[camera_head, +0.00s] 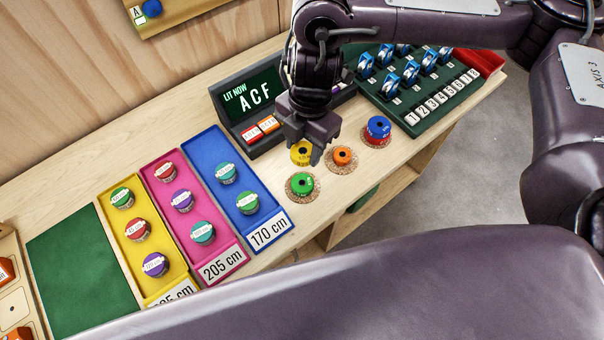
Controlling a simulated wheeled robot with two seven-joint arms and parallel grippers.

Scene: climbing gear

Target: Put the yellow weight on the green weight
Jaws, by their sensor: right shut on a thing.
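The yellow weight (299,157) is in the jaws of my right gripper (312,148), which comes down over it from above and hides part of it. The green weight (301,184) sits on a round cork mat, just in front of the yellow one in the picture. The yellow weight shows just behind the green one, not on top of it. I cannot tell whether it is clear of the table. My left gripper is not in view.
An orange weight (342,156) and a red and blue weight stack (378,130) stand on cork mats to the right. A lit display box (252,101) is behind left. Blue (206,154), pink (163,213) and yellow (126,244) trays hold round pieces. A board of blue pulleys (424,115) is behind right.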

